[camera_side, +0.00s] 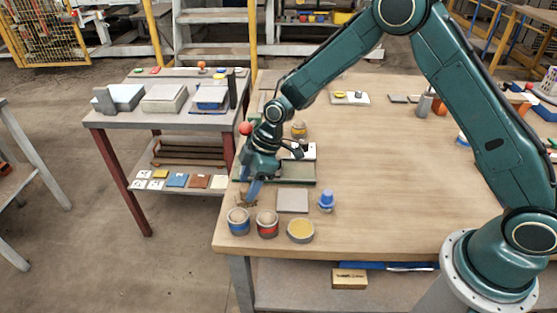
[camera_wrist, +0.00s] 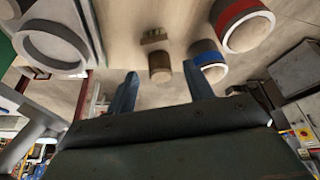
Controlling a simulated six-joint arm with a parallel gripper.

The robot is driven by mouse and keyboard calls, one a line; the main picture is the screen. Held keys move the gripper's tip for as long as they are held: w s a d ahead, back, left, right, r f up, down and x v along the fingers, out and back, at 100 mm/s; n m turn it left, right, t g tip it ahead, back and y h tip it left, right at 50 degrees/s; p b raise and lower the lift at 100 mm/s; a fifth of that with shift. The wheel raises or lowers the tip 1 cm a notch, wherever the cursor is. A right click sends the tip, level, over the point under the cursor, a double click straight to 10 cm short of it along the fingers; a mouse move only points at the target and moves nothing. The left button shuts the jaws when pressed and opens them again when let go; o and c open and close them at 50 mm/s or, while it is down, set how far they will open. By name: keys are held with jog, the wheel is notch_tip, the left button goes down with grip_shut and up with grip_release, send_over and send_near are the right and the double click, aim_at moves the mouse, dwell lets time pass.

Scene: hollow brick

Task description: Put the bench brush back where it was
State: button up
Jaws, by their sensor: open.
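My gripper (camera_side: 253,192) is low over the left front part of the wooden table, its blue fingers pointing down and apart. In the wrist view, its two fingers (camera_wrist: 161,72) stand on either side of a small brown cylinder (camera_wrist: 160,66), with gaps showing. A small brown toothed piece (camera_wrist: 153,37) lies just beyond the cylinder. In the side view, a small brown thing (camera_side: 243,201) lies by the fingertips, partly hidden; it may be the bench brush, but I cannot tell its outline. I cannot tell whether the fingers touch anything.
A blue-banded pot (camera_side: 238,222), a red-banded pot (camera_side: 267,224) and a yellow-filled round dish (camera_side: 300,231) stand along the table's front edge. A grey square plate (camera_side: 293,201) and a blue-topped object (camera_side: 326,201) are to the right.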

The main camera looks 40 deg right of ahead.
jog(key=s+d, duration=0.1)
jog(key=d, duration=0.2)
jog(key=s+d, duration=0.2)
jog(key=d, duration=0.2)
jog(key=s+d, duration=0.1)
jog(key=d, duration=0.3)
jog(key=shift+s, duration=0.35)
jog(key=s+d+r+m+t+h, duration=0.1)
jog(key=s+r+m, duration=0.3)
jog(key=r, duration=0.6)
jog(key=s+d+r+m+t+h, duration=0.1)
jog(key=s+d+r+m, duration=0.1)
jog(key=s+r, duration=0.55)
jog(key=s+d+r+m+t+h, duration=0.1)
jog(key=s+r+m, duration=0.2)
jog(key=s, duration=0.5)
jog(key=s+d+r+m+h, duration=0.1)
jog(key=s+d+r+m, duration=0.1)
jog(key=s+r+m, duration=0.2)
jog(key=s+r, duration=0.2)
jog(key=s, duration=0.2)
jog(key=shift+m+t, duration=0.3)
jog(key=shift+t, duration=0.1)
